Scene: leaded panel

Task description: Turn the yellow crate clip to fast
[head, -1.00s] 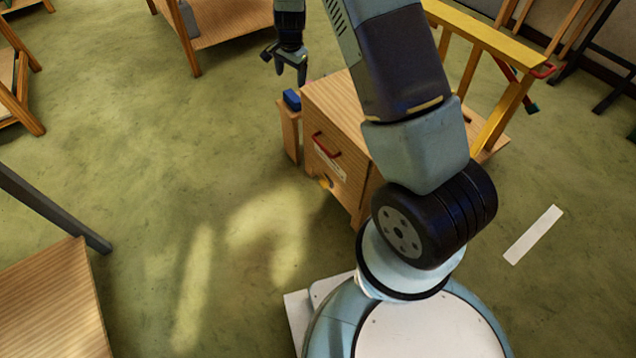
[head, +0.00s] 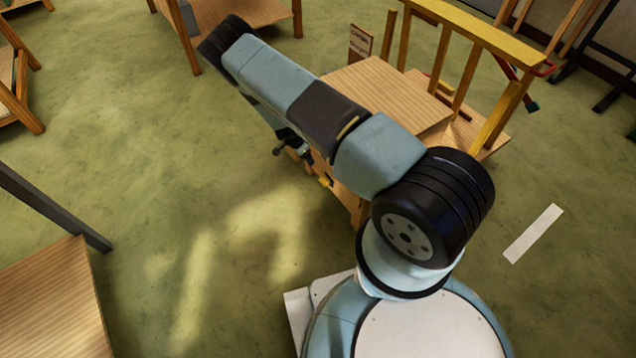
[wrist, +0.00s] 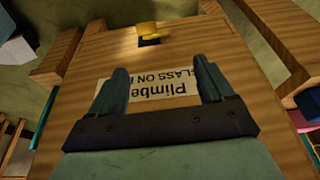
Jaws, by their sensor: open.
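The yellow crate clip (wrist: 150,31) sits on the wooden face of the crate (wrist: 85,57), at the top of the wrist view. It also shows small in the head view (head: 325,182), on the crate's front. My gripper (wrist: 160,78) is open, its two fingers apart and pointing toward the crate face. The clip lies beyond the fingertips and apart from them. A label (wrist: 150,92) with printed letters shows between the fingers, partly covered by them. In the head view my arm hides much of the crate front, and the gripper is mostly hidden.
A yellow-topped wooden rack (head: 480,35) stands behind the crate at the right. A wooden table (head: 50,310) stands at the lower left, another (head: 245,20) at the top. A white strip (head: 533,234) lies on the floor at right. The green floor left of the crate is clear.

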